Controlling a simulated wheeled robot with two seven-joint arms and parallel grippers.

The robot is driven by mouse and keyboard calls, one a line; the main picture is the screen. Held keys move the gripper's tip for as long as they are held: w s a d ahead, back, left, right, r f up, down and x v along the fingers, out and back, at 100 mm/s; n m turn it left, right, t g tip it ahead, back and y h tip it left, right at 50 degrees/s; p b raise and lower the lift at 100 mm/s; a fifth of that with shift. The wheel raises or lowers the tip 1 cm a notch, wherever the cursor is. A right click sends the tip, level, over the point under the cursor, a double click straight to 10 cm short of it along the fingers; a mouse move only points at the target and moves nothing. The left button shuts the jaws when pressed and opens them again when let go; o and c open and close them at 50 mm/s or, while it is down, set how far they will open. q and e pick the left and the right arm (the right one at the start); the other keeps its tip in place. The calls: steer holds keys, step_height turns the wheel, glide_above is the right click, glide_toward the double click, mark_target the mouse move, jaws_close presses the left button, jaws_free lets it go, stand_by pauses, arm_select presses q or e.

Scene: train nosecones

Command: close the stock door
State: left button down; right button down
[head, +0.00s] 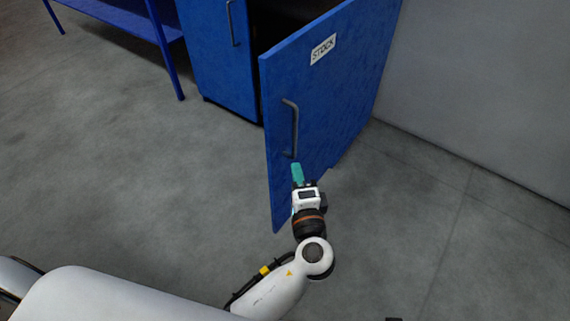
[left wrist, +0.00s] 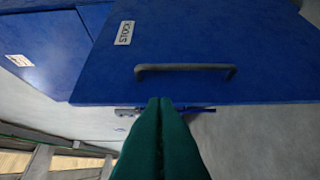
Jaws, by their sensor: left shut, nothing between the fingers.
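The blue stock door (head: 325,110) stands open, swung out from the blue cabinet (head: 222,60), with its outer face and "STOCK" label (head: 323,49) toward me. Its grey bar handle (head: 291,128) is upright near the free edge. My left gripper (head: 297,174) has its green fingers closed, with nothing between them, just below the handle in the head view. In the left wrist view the closed fingers (left wrist: 161,105) point toward the door (left wrist: 225,40), close to the handle (left wrist: 186,69). I cannot tell whether they touch the door. My right gripper is not in view.
A blue bench or shelf (head: 125,20) stands at the upper left. A grey wall (head: 480,90) lies right of the door. The concrete floor (head: 120,170) around the door is clear.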

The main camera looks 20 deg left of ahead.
arm_select(q)
glide_toward(273, 121)
steer(key=w+d, duration=0.2)
steer(key=w, duration=0.2)
steer(key=shift+w+a, duration=0.25)
steer(key=shift+a, duration=0.45)
steer(key=shift+w+a, duration=0.25)
steer(key=shift+a, duration=0.45)
steer(key=shift+w+a, duration=0.2)
steer(key=shift+a, duration=0.5)
